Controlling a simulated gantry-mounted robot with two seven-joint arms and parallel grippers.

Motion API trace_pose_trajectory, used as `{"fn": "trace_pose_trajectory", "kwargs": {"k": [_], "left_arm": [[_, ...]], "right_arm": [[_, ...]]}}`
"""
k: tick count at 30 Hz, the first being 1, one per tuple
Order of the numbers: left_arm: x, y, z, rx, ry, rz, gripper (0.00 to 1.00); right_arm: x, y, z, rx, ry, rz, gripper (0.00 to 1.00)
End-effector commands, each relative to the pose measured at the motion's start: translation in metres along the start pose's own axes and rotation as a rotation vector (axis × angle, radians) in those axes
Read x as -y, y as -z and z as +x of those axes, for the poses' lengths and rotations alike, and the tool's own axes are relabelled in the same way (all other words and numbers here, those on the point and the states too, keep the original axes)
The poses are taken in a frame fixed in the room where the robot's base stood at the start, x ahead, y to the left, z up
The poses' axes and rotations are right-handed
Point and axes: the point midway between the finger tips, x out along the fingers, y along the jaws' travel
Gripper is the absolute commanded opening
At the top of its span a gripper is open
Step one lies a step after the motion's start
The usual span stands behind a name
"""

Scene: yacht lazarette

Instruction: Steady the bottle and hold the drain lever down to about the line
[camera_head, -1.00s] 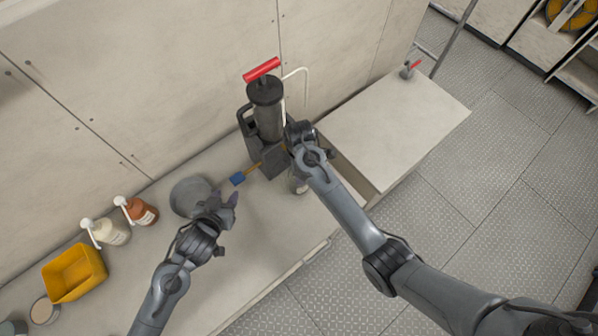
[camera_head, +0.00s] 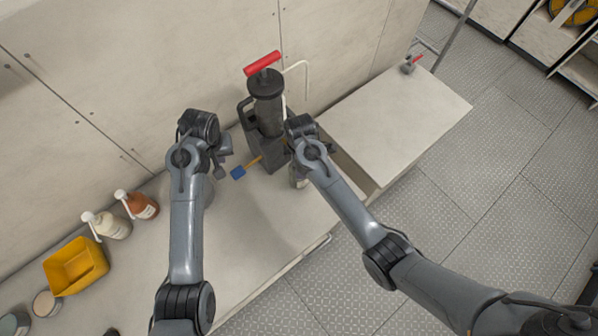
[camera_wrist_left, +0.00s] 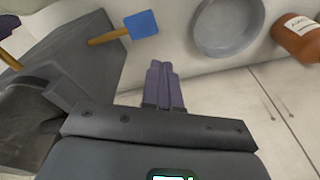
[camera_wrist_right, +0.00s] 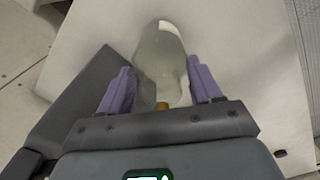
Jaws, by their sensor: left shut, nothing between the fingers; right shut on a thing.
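The bottle (camera_wrist_right: 160,55) is clear and pale. My right gripper (camera_wrist_right: 162,88) is shut around it, one purple finger on each side, beside the dark pump unit (camera_head: 267,110). In the head view the bottle (camera_head: 300,182) is mostly hidden by my right arm. The drain lever, an orange rod with a blue paddle (camera_head: 238,173), sticks out from the pump's base. It also shows in the left wrist view (camera_wrist_left: 141,24). My left gripper (camera_wrist_left: 165,72) is shut and empty, near the lever and apart from it in that view. I cannot make out the line.
The pump has a red T-handle (camera_head: 262,63) and a pale hose (camera_head: 306,75). A grey round dish (camera_wrist_left: 201,32) lies on the bench, largely behind my left arm. Two pump bottles (camera_head: 143,205) and a yellow bin (camera_head: 75,270) stand at left. The bench front is clear.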

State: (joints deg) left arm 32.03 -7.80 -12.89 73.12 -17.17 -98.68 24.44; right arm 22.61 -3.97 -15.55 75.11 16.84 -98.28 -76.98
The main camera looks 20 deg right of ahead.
Motion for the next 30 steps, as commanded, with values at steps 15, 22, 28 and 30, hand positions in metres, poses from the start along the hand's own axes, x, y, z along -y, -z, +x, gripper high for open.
{"fn": "trace_pose_trajectory", "kwargs": {"k": [15,22,28,30], "left_arm": [[-0.029,-0.012,0.011,0.144,-0.035,0.048,0.0],[-0.03,-0.015,0.034,0.142,-0.035,0.048,0.0],[-0.03,-0.017,0.047,0.14,-0.035,0.047,0.0],[-0.03,-0.017,0.05,0.14,-0.035,0.047,0.0]], "right_arm": [[0.0,-0.001,0.001,0.001,0.001,0.001,0.21],[0.0,-0.001,0.001,0.001,0.001,0.001,0.21],[0.0,-0.001,0.001,0.001,0.001,0.001,0.21],[0.0,-0.001,0.001,0.001,0.002,0.001,0.21]]}}
